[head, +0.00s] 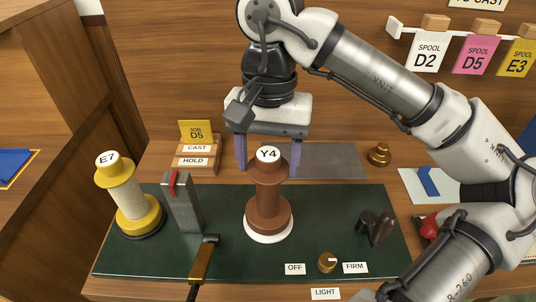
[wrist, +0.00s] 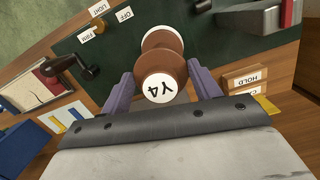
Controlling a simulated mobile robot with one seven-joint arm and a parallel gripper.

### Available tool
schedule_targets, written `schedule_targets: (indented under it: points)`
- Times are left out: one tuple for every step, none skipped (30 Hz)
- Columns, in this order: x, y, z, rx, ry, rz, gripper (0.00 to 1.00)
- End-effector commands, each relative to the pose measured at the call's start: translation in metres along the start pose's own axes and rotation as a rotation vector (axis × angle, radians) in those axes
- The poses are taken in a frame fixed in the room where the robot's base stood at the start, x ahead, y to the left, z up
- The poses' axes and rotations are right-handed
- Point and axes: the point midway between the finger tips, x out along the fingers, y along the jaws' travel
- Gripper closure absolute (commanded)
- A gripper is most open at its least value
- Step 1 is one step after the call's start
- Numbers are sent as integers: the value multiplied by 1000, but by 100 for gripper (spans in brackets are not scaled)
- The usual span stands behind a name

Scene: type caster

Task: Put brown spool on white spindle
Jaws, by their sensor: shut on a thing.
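The brown spool (head: 268,200), labelled Y4 on top, stands upright over a white round base (head: 270,237), the visible part of the white spindle. The spool's bottom flange is at the base; I cannot tell whether a small gap remains. Any post of the spindle is hidden by the spool. My gripper (head: 268,168) is shut on the spool near its top, with one purple finger on each side. The wrist view shows the spool (wrist: 160,68) between the fingers, its Y4 label facing the camera.
A yellow spool labelled E7 (head: 130,202) stands left on the green board (head: 335,220). A dark knob (head: 378,228) is to the right, and a brass knob (head: 327,262) in front.

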Motion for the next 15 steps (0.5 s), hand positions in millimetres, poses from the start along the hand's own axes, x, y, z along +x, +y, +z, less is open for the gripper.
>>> schedule_targets:
  points:
    - [2,0,0,0,0,0,76]
    - [2,0,0,0,0,0,76]
    - [3,0,0,0,0,0,76]
    - [4,0,0,0,0,0,76]
    - [4,0,0,0,0,0,76]
    - [5,0,-1,0,0,0,76]
    - [6,0,-1,0,0,0,76]
    - [6,0,-1,0,0,0,76]
    - [7,0,-1,0,0,0,76]
    - [8,0,-1,0,0,0,76]
    - [8,0,-1,0,0,0,76]
    - [9,0,-1,0,0,0,76]
    - [10,0,-1,0,0,0,76]
    - [10,0,-1,0,0,0,76]
    - [11,0,-1,0,0,0,76]
